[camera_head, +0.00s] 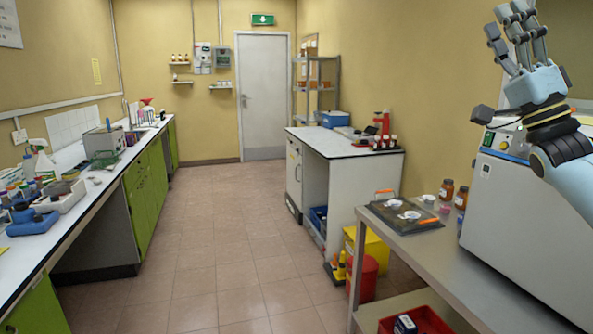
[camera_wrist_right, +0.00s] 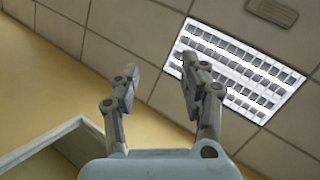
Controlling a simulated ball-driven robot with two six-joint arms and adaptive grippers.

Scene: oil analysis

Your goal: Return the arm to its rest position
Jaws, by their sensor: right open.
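My right gripper (camera_head: 517,24) is raised at the upper right of the head view, its fingers pointing up. It is open and empty, above and in front of a large grey machine (camera_head: 530,228). In the right wrist view my right gripper (camera_wrist_right: 158,88) shows its fingers spread apart, with only the ceiling and wall behind them. My left gripper is not in view.
A metal table (camera_head: 405,243) at the right holds a dark tray (camera_head: 400,212) with white dishes and brown bottles (camera_head: 446,190). A white-topped cabinet (camera_head: 337,147) stands behind it. A cluttered bench (camera_head: 105,180) runs along the left. The tiled floor (camera_head: 225,240) between is clear.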

